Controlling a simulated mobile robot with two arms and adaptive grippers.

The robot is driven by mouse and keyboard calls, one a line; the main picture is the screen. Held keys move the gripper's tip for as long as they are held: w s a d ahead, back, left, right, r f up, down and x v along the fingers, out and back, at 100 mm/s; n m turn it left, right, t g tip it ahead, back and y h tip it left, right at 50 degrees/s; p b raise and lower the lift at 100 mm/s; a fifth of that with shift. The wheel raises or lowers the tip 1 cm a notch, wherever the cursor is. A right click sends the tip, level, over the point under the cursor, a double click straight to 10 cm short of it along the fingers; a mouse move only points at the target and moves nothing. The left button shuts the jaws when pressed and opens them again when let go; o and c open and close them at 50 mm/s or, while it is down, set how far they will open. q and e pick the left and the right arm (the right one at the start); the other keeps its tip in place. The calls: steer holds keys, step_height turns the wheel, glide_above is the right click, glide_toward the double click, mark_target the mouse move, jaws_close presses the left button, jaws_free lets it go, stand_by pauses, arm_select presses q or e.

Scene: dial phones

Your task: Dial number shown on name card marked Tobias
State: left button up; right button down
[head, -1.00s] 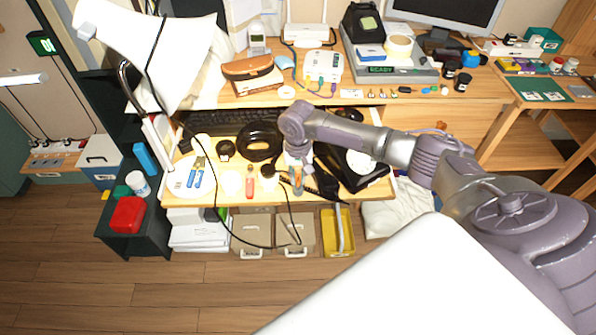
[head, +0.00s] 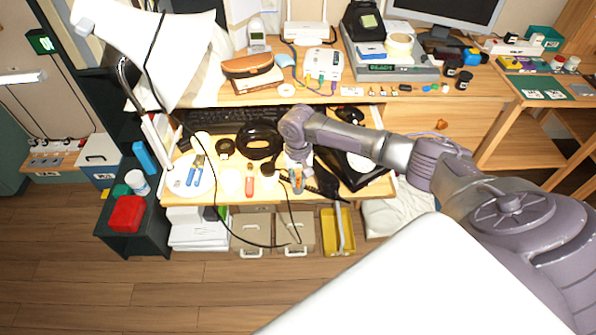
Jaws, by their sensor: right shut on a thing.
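A black dial phone (head: 346,174) with a pale round dial (head: 359,161) sits at the right of the pulled-out work surface, partly hidden by my right arm. A black elongated piece like its handset (head: 326,184) lies just left of it, close to my gripper. My right gripper (head: 297,182) points down at the front edge of the surface, left of the phone. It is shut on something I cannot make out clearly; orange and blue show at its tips. A small white card (head: 352,91) lies on the desk top, its writing too small to read. My left gripper is not in view.
A black cable coil (head: 259,140), blue pliers (head: 196,172) and a red-handled tool (head: 250,184) lie left of the gripper. A loose cord hangs over the front edge. A yellow bin (head: 338,232) stands below. The floor in front is clear.

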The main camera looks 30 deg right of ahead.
steer(key=shift+f, duration=0.4)
steer(key=shift+r, duration=0.1)
steer(key=c, duration=1.1)
jaws_free()
steer(key=shift+o, duration=0.2)
step_height(320, 180, up, 12)
